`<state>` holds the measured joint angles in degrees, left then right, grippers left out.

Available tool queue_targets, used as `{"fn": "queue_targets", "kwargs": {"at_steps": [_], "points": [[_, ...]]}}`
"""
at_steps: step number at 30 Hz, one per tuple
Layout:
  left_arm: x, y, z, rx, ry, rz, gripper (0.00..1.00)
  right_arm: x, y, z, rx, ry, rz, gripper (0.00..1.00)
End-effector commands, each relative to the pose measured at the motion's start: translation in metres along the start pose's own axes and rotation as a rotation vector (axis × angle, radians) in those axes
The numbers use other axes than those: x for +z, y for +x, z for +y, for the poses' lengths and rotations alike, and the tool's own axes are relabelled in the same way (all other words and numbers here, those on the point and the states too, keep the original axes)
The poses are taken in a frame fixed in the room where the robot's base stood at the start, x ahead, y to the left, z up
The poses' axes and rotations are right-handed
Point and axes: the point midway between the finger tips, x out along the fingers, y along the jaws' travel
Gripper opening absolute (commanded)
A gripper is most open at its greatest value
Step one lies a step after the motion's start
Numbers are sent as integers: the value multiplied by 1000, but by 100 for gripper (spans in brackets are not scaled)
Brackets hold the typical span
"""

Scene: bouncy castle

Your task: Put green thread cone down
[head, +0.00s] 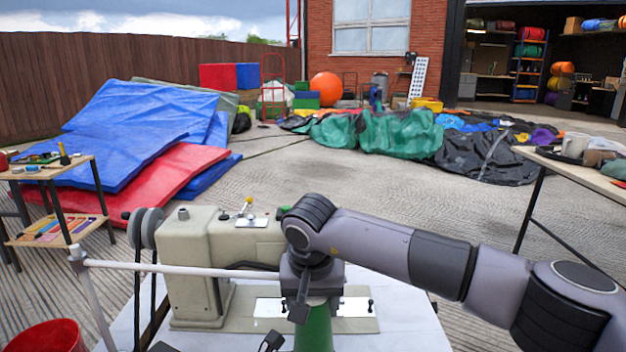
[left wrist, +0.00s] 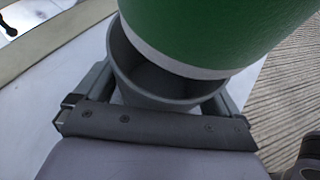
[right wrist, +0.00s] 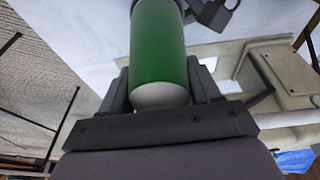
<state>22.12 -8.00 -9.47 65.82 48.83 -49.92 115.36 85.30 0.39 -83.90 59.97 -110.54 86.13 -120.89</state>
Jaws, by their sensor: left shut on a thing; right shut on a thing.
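The green thread cone (head: 315,328) is at the bottom middle of the head view, in front of the sewing machine. My right gripper (head: 308,290) is shut on it from above. In the right wrist view the cone (right wrist: 158,45) sits between the fingers of the gripper (right wrist: 160,85), its pale end towards the palm. In the left wrist view my left gripper (left wrist: 165,95) is shut on a grey hollow cup (left wrist: 125,60). The cone (left wrist: 215,30), with a white rim, hangs over the cup's opening; whether they touch is unclear.
The beige sewing machine (head: 208,250) stands on a white table (head: 395,330), close to my right gripper. A red bucket (head: 48,338) is at lower left. A shelf table (head: 75,168) stands left, another table (head: 590,175) right. Open concrete lies behind.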

Motion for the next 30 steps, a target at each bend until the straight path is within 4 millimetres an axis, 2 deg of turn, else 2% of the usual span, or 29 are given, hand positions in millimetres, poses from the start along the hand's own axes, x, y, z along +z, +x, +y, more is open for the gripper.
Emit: {"fn": "queue_targets", "kwargs": {"at_steps": [1, 8, 15, 19, 23, 30], "points": [[-3, 0, 0, -1, -2, 7, 80, -6, -9, -1, -6, 2, 19, 2], [-4, 0, -1, -1, -2, 9, 80, -1, -9, 4, -2, -76, -11, 2], [-4, 0, -1, -2, -2, 10, 80, -7, -10, -1, -9, 3, 21, 2], [-4, 0, -1, -3, -2, 11, 80, -4, -8, 5, -9, 19, 10, 2], [-4, 0, -1, -3, -2, 11, 80, -1, -4, 31, 5, 62, 7, 2], [-4, 0, -1, -3, -2, 9, 80, 13, 4, 89, 34, 162, 9, 2]]}}
